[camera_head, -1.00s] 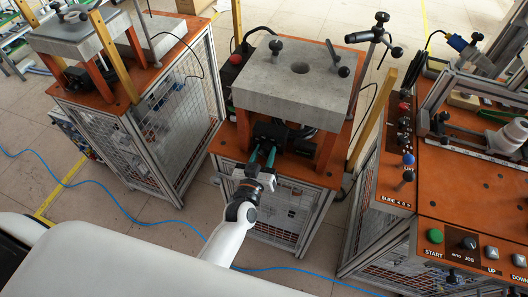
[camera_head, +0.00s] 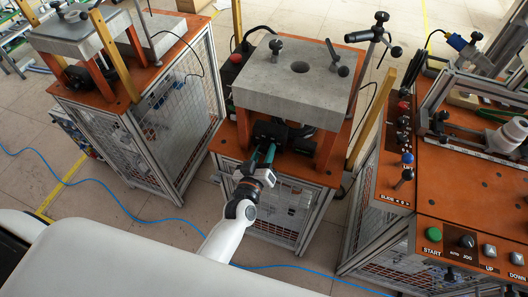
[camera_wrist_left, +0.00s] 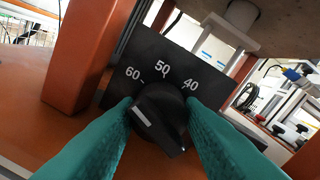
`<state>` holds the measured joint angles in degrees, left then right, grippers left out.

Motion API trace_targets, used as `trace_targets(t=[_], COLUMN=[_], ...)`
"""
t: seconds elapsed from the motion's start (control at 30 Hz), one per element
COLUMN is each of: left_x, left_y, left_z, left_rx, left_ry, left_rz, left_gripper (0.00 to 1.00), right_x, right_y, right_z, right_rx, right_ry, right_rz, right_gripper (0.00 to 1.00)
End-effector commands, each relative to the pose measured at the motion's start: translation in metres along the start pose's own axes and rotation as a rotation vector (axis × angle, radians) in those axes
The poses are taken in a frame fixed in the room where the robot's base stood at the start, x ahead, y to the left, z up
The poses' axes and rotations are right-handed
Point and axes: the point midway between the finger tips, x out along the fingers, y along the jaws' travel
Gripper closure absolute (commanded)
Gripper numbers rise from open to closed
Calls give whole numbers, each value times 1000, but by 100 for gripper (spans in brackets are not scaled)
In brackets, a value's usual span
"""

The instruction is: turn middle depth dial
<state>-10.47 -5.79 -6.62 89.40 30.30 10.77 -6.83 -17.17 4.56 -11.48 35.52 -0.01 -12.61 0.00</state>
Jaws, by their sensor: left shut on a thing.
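The depth dial (camera_wrist_left: 160,113) is a black knob with a white mark on a black plate (camera_wrist_left: 200,75) printed 60, 50 and 40. In the left wrist view its white mark points to the lower right of the knob's left side, and the knob is turned at a slant. My left gripper (camera_wrist_left: 162,125) has its teal fingers on both sides of the knob, shut on it. In the head view my left gripper (camera_head: 262,160) reaches the black box (camera_head: 270,132) under the middle station's grey slab (camera_head: 300,88). The dial itself is too small to tell there. My right gripper is not in view.
Orange legs (camera_head: 325,150) hold up the slab beside the dial. Another station (camera_head: 75,45) stands at the left. A control panel (camera_head: 465,240) with buttons and levers stands at the right. A blue cable (camera_head: 110,213) lies on the floor.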

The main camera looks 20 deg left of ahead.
Motion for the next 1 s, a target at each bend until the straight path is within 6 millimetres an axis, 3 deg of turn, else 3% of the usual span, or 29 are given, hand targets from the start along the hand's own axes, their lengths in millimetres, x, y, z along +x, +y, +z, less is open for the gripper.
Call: trace_targets(t=[0.07, 0.1, 0.23, 0.5, 0.63, 1.0], left_x=[0, 0, 0, -1, -11, -86], left_y=[0, 0, 0, 0, 1, 1], left_z=[0, 0, 0, 0, -2, -2], left_rx=[-4, -4, -3, -1, -1, 0], left_ry=[-1, -1, -1, 0, 2, 2], left_rz=[0, 0, 0, 0, 1, 1], left_gripper=[88, 62, 43, 43, 43, 43], right_x=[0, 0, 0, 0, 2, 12], right_y=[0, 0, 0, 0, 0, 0], right_z=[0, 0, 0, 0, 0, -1], right_rx=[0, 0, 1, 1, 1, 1], right_ry=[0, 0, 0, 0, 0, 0], right_rz=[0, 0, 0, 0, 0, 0], right_gripper=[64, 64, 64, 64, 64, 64])
